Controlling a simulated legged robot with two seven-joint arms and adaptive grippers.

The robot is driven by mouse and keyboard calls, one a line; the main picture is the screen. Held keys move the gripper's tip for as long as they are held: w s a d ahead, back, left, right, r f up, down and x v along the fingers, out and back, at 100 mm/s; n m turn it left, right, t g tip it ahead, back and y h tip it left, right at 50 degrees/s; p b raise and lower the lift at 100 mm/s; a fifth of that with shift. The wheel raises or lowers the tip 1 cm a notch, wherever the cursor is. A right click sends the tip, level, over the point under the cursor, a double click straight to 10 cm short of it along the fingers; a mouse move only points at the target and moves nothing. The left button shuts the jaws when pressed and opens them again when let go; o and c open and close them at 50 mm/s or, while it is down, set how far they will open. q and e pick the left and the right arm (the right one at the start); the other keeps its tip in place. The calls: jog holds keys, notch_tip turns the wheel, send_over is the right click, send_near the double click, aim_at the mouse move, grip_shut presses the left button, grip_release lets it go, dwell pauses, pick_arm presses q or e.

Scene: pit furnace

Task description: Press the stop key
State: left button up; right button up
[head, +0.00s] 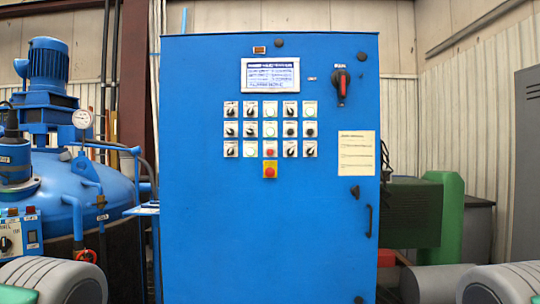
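A tall blue control cabinet (207,230) stands straight ahead with its door facing me. A red push button (270,151) sits in the bottom row of the key panel, in the middle column. Just below it is a red mushroom-shaped button on a yellow plate (270,171). The labels are too small to read, so I cannot tell which is marked stop. Neither gripper shows in the head view; only grey ribbed parts of my own arms show at the bottom left and right corners.
Black selector knobs (231,149) and white-green buttons surround the red button. A display (270,76) is above, a red-black rotary switch (341,83) upper right, and a door handle (369,221) lower right. A blue furnace vessel (80,185) stands left; green machinery (448,215) stands right.

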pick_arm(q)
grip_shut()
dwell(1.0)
